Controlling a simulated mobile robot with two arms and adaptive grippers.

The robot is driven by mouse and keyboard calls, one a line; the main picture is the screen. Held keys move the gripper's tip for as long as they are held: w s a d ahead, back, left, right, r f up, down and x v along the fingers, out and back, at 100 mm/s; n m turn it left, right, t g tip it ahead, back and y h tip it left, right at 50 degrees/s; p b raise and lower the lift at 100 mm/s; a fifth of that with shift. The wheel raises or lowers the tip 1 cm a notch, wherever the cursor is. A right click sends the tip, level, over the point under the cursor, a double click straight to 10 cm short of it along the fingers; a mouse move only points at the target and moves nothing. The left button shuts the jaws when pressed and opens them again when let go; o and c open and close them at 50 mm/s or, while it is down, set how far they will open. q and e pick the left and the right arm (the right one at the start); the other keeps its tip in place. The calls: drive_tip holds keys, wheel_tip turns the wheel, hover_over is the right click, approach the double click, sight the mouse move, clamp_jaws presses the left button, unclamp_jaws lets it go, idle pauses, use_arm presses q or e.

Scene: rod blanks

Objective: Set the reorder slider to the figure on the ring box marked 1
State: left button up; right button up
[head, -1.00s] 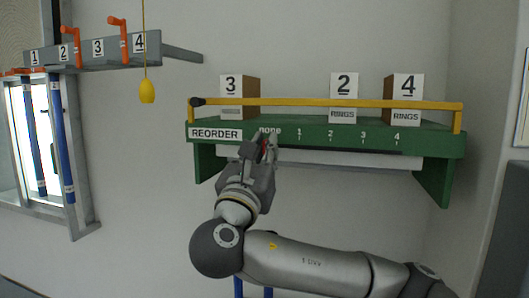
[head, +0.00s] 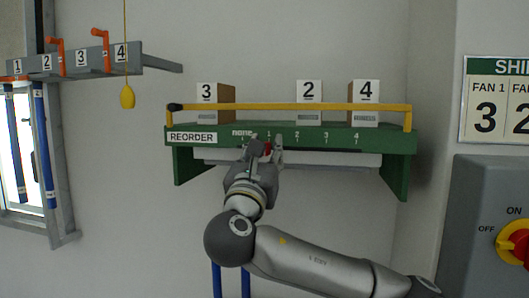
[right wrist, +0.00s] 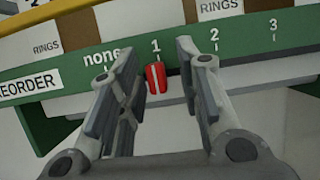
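The reorder slider's red knob (right wrist: 155,77) with a white line stands just under the figure 1 on the green shelf front (right wrist: 290,32). It also shows small and red in the head view (head: 267,148). My right gripper (right wrist: 157,62) is open, with one finger on each side of the knob and a gap beside it; it shows at the shelf front in the head view (head: 265,150). Ring boxes marked 3 (head: 207,95), 2 (head: 309,92) and 4 (head: 365,92) stand on the shelf. Their figures below RINGS are unreadable. No box marked 1 shows. My left gripper is out of view.
A yellow rail (head: 290,106) runs across the shelf front. A yellow pull (head: 127,97) hangs at left near a numbered rack with orange hooks (head: 81,58). A grey switch panel (head: 480,220) is at right.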

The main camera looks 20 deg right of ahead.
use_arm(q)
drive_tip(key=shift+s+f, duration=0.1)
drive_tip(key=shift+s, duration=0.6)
use_arm(e)
drive_tip(key=v, duration=1.2)
drive_tip(key=shift+a, duration=0.15)
